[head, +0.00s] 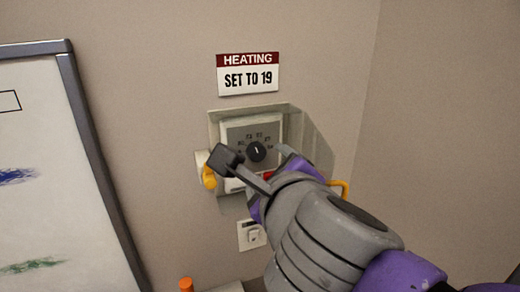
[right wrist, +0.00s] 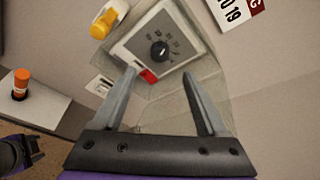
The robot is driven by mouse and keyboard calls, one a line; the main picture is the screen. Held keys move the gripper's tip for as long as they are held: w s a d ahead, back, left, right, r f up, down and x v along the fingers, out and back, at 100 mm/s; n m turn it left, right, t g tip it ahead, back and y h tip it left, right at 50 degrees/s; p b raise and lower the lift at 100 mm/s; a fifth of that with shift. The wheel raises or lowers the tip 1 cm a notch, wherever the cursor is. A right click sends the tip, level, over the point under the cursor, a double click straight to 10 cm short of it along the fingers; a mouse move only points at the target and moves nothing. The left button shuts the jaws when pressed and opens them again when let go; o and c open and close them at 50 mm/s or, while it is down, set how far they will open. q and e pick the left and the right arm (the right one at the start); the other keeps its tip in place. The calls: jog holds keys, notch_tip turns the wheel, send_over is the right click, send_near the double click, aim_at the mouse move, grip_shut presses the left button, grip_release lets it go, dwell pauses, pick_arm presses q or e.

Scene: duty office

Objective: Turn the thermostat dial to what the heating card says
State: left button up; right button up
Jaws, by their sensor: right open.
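The heating card (head: 248,75) on the wall reads "SET TO 19". Below it is the thermostat (head: 232,127), a pale box with a grey scale plate. Its round black dial (head: 256,152) has a white pointer mark pointing roughly up; the scale numbers are too small to read surely. The dial also shows in the right wrist view (right wrist: 159,51). My right gripper (head: 258,157) is open and empty in front of the thermostat. In the right wrist view its fingers (right wrist: 159,76) point toward the dial, one on each side, apart from it. My left gripper is not recognisable.
A clear housing (head: 312,142) surrounds the thermostat, with yellow parts (head: 209,178) at its sides. A red part (right wrist: 148,76) sits below the dial. A wall switch (head: 251,235) is lower down. A whiteboard (head: 50,160) hangs left. An orange-capped object (right wrist: 20,84) stands on a pale surface.

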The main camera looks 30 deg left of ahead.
aim_at(257, 153)
jog(key=x, duration=1)
jog(key=shift+d+p, duration=0.1)
jog(key=shift+p, duration=0.3)
grip_shut()
